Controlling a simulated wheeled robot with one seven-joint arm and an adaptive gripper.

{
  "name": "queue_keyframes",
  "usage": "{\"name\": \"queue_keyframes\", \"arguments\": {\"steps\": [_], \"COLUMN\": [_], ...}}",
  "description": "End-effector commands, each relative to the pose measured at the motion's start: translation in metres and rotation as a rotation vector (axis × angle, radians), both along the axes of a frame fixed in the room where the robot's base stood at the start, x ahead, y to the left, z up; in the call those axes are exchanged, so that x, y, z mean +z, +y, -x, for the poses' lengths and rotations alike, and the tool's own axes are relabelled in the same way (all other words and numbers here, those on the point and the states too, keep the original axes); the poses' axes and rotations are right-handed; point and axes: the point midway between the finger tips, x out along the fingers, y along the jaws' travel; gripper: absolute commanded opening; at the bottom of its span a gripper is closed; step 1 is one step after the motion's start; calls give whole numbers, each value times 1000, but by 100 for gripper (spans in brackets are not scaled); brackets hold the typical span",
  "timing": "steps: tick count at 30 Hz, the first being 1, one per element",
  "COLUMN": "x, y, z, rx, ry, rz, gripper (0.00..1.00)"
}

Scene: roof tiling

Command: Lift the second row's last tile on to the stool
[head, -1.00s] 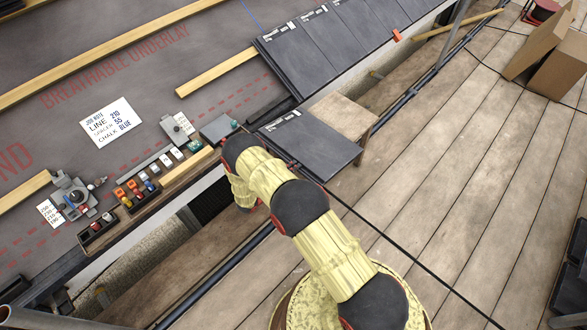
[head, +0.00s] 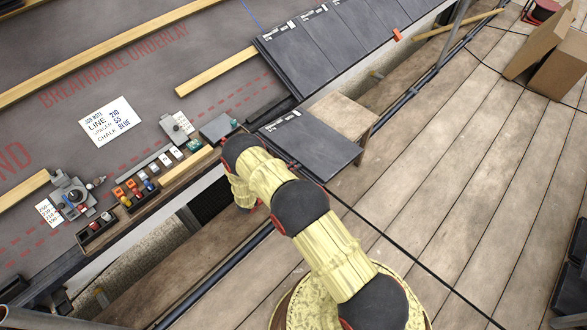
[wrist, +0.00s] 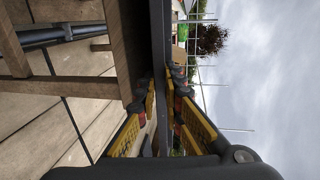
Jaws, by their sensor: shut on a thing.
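A dark slate tile (head: 312,148) is held out over the near side of the wooden stool (head: 345,112), hiding part of its top. In the wrist view the tile (wrist: 158,35) shows edge-on as a thin dark slab alongside the stool's top (wrist: 122,45). The two are very close; I cannot tell whether they touch. My gripper (wrist: 163,100) is shut on the tile's edge, with fingers on both sides. In the head view my arm hides the gripper. Laid tiles (head: 335,45) form a row on the roof at the top.
Timber battens (head: 217,72) cross the roof. Cardboard boxes (head: 560,65) stand far right. The plank deck (head: 460,180) right of the stool is mostly clear.

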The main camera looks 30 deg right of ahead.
Motion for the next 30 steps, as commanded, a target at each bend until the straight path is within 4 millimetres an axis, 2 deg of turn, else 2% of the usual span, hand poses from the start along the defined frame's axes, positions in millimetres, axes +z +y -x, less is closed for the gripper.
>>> {"name": "queue_keyframes", "arguments": {"steps": [18, 19, 30], "x": [-5, -5, -5], "y": [0, 0, 0], "z": [-1, -1, -1], "rx": [-1, -1, 0], "ry": [-3, -3, -2], "rz": [0, 0, 0], "gripper": [0, 9, 30]}}
